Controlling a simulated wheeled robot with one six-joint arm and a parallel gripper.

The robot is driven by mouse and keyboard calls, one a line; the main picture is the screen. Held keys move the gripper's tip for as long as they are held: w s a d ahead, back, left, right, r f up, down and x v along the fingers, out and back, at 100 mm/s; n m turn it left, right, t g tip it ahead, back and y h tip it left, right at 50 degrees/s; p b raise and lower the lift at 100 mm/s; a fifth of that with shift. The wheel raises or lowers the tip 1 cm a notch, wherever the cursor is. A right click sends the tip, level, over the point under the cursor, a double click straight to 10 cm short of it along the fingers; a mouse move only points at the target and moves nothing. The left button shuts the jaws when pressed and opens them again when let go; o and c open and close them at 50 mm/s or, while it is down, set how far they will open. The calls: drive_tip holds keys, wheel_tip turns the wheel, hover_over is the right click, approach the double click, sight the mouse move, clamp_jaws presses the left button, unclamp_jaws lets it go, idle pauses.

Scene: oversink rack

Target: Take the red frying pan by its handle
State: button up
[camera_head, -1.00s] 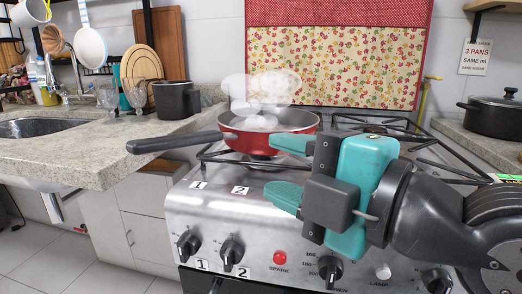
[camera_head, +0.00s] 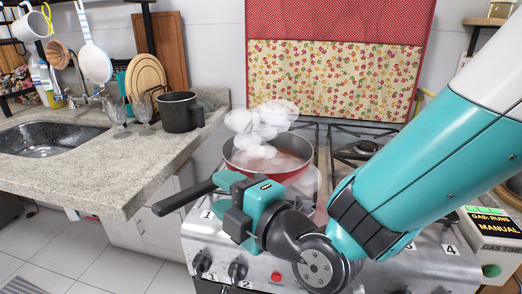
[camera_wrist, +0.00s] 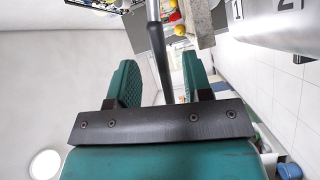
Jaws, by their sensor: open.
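The red frying pan (camera_head: 290,177) sits on the stove's left part, with white steam over it. Its dark handle (camera_head: 183,197) points left and toward me, past the stove's edge. My gripper (camera_head: 224,184) is open at the handle's inner part, close to the pan. In the wrist view the handle (camera_wrist: 158,48) shows in the gap between my two teal fingers. I cannot tell how deep it lies between them. My gripper hides part of the handle near the pan.
A dark pot (camera_head: 179,113) and glasses (camera_head: 144,107) stand on the counter (camera_head: 130,165) at left, beside the sink (camera_head: 50,140). A gas box (camera_head: 490,240) is at right. My arm covers much of the stove. Open floor lies at lower left.

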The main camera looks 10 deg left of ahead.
drive_tip(key=p+x, duration=0.4)
drive_tip(key=x, duration=0.1)
drive_tip(key=shift+w+a+r, duration=0.1)
drive_tip(key=shift+r, duration=0.05)
drive_tip(key=shift+w+a, duration=0.15)
drive_tip(key=shift+a, duration=0.05)
drive_tip(key=shift+f, duration=0.2)
drive_tip(key=shift+c, duration=0.4)
drive_tip(key=shift+r, duration=0.1)
clamp_jaws()
